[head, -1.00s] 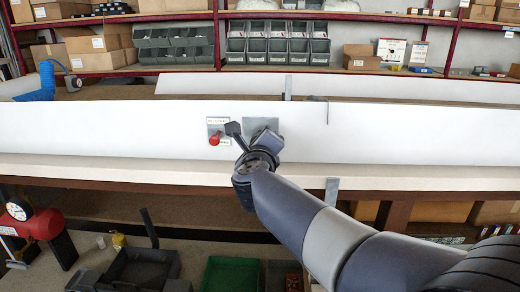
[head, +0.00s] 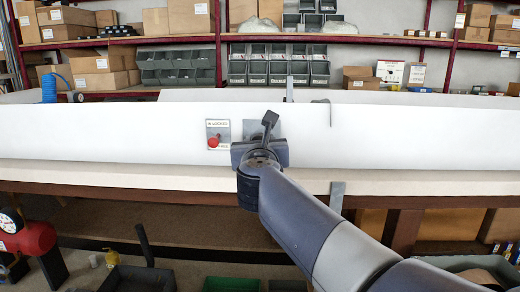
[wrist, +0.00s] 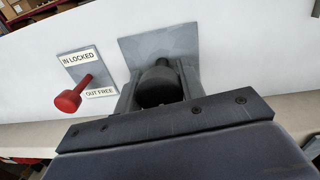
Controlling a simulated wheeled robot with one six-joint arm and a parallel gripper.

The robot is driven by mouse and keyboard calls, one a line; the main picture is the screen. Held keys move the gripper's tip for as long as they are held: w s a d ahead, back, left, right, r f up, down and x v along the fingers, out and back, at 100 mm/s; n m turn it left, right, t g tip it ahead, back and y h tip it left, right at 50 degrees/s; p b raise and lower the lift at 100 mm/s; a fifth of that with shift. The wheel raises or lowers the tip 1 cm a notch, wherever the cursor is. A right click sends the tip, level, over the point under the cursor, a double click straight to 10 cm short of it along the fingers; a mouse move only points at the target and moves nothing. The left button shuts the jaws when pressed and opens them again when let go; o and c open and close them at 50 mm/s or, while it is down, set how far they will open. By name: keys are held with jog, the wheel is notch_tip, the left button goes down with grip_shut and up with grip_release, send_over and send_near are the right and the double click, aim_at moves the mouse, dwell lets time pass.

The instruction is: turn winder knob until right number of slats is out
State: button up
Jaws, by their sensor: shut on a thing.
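The winder knob (wrist: 158,84) is dark and round, in front of a grey square plate (wrist: 160,42) on a long white panel (head: 420,135). My gripper (wrist: 160,92) has a finger on each side of the knob and is shut on it. In the head view my gripper (head: 262,142) covers the knob and part of the plate (head: 250,127). To its left is a red-headed pin (wrist: 70,99) on a stem, on a small plate labelled "IN LOCKED" and "OUT FREE" (wrist: 88,68). The red pin also shows in the head view (head: 213,142). I cannot make out separate slats.
A pale bench edge (head: 110,175) runs below the panel. A grey upright (head: 290,90) and a thin hooked rod (head: 329,112) stand at the panel's top edge. Shelves with grey bins (head: 278,65) are behind. A red machine (head: 30,240) is at lower left.

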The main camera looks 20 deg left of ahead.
jog(key=shift+f+m, duration=0.15)
jog(key=shift+m, duration=0.25)
jog(key=o, duration=1)
jog(key=shift+s, duration=0.1)
jog(key=v, duration=1)
jog(key=shift+s+d+p, duration=0.15)
jog(key=shift+s+p, duration=0.15)
jog(key=b+x, duration=0.1)
jog(key=x, duration=1)
jog(key=shift+s, duration=0.1)
